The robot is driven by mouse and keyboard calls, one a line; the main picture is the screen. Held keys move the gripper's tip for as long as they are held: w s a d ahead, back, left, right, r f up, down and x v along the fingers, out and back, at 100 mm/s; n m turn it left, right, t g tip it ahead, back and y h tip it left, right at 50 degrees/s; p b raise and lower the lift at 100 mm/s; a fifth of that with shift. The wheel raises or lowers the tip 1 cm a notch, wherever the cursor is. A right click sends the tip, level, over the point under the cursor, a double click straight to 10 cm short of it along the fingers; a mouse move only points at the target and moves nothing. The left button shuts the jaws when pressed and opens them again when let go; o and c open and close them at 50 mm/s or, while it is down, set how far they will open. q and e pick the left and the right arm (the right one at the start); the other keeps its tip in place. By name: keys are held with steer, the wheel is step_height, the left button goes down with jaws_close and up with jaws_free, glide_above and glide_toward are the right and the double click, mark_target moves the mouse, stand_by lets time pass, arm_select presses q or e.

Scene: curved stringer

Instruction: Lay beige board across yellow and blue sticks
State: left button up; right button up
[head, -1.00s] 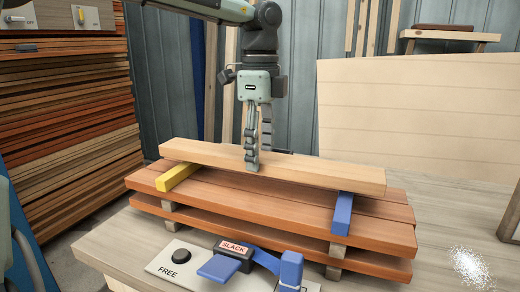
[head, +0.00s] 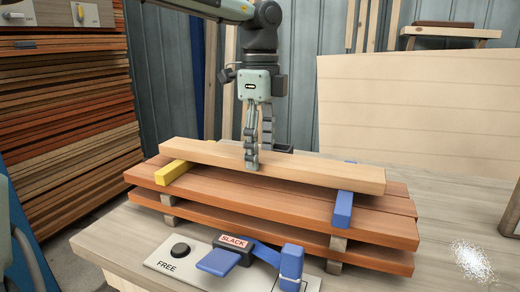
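The long beige board (head: 315,174) is roughly level and spans over the yellow stick (head: 172,172) at its left end and the blue stick (head: 343,208) near its right end. I cannot tell if it touches the sticks. My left gripper (head: 257,158) points down at the board's middle, one finger at its front face and the other behind, shut on it. The sticks lie crosswise on the reddish-brown planks (head: 260,212), partly hidden by the board. My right gripper is not in view.
The planks are layered with small spacers on a pale workbench (head: 110,238). In front is a panel with a black FREE button (head: 180,250), a SLACK label (head: 234,241) and a blue lever and strap (head: 290,265). A large pale panel (head: 410,115) stands behind.

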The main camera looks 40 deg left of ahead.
arm_select(q)
steer(key=o, duration=0.4)
steer(key=shift+c, duration=0.2)
